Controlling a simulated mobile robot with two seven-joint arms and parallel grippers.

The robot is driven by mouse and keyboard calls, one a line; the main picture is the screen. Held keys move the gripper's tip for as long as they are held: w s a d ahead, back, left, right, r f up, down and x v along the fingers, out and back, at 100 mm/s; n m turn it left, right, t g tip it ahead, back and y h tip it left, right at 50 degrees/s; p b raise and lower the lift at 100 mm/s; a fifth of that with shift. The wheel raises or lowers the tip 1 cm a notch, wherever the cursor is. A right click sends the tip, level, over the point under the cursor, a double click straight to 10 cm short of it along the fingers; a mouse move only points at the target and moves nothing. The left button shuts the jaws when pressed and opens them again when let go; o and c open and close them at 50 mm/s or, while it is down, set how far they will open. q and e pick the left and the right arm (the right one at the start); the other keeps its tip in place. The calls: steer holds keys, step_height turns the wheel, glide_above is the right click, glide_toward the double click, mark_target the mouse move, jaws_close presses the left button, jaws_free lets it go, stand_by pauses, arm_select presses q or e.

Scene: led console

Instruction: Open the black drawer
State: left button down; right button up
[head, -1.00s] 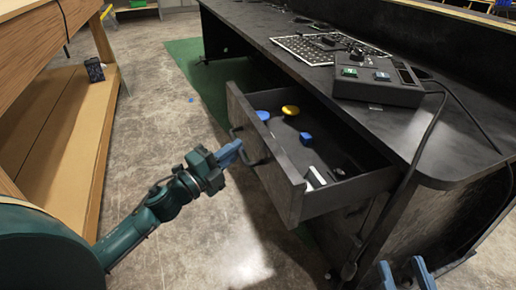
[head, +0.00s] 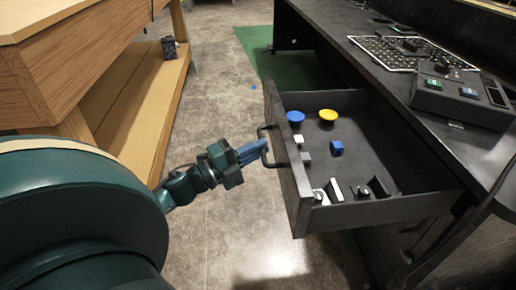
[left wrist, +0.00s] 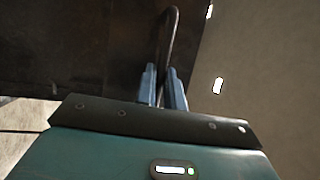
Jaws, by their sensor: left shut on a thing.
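The black drawer (head: 296,172) stands well out from the black desk in the head view, with its inside in sight. Its dark bar handle (head: 264,137) is on the front panel. My left gripper (head: 262,147) is shut on this handle, its blue fingers on either side of the bar. In the left wrist view the handle (left wrist: 170,38) rises from between the left gripper's fingers (left wrist: 163,85). My right gripper is not in the current views.
In the drawer lie a blue disc (head: 295,117), a yellow disc (head: 327,115), a blue block (head: 336,148) and several small pieces. A console (head: 462,97) stands on the desk (head: 400,75). A wooden bench (head: 95,70) is at left; floor between is clear.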

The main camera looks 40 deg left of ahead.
arm_select(q)
steer(key=c, duration=1.5)
jaws_free()
steer(key=p+v, duration=0.2)
steer(key=v, duration=1.1)
